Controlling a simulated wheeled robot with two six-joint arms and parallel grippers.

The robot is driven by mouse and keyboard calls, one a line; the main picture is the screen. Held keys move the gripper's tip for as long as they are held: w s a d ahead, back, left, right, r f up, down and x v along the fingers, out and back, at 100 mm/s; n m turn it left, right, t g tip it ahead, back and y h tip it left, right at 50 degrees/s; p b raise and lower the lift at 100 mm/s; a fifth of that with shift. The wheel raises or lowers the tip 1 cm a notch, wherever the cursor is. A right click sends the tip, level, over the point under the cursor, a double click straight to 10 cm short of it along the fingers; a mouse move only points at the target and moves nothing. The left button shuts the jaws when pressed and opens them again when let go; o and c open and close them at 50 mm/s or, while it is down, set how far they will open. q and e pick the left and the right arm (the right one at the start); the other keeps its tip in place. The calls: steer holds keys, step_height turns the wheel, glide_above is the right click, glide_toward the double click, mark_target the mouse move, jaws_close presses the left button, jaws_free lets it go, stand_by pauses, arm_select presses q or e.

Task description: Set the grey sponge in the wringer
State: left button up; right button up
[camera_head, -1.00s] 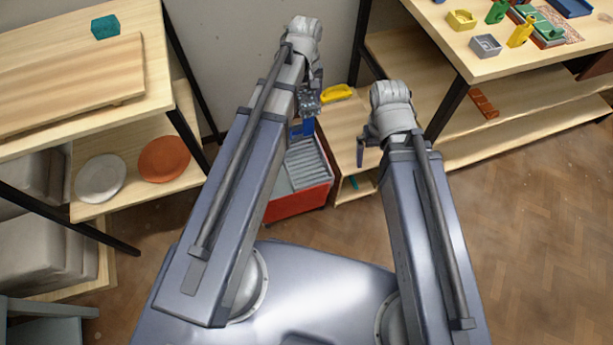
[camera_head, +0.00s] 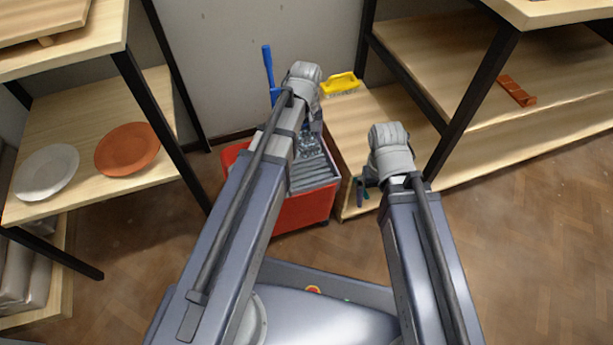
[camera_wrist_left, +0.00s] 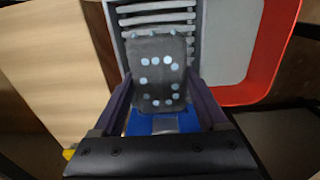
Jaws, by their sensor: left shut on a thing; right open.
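The grey sponge (camera_head: 308,147), dark with pale dots, is between the fingers of my left gripper (camera_head: 311,128), which is shut on it. The left wrist view shows the sponge (camera_wrist_left: 155,78) upright between both fingers. The wringer (camera_head: 314,173) is the grey ribbed part in the red bucket (camera_head: 307,211). The sponge overlaps the wringer's far part in the head view; its ribs (camera_wrist_left: 160,18) show beyond the sponge in the wrist view. I cannot tell whether they touch. My right gripper (camera_head: 365,190) is open and empty, right of the bucket.
A blue handle (camera_head: 268,67) rises behind the bucket. A yellow brush (camera_head: 341,83) lies on the low wooden shelf to the right. Shelving with an orange plate (camera_head: 127,149) and a white plate (camera_head: 46,172) stands left. The floor at right is clear.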

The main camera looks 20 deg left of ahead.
arm_select(q)
steer(key=shift+f, duration=0.1)
steer(key=b, duration=0.6)
glide_above(306, 165)
step_height(306, 165, down, 6)
steer(key=shift+f, duration=0.1)
steer(key=shift+f, duration=0.1)
step_height(306, 165, down, 3)
steer(key=b, duration=0.3)
steer(key=shift+f+b, duration=0.2)
steer(key=shift+b, duration=0.2)
steer(key=shift+f, duration=0.2)
steer(key=o, duration=1.4)
steer(key=shift+c, duration=0.2)
steer(key=shift+r, duration=0.15)
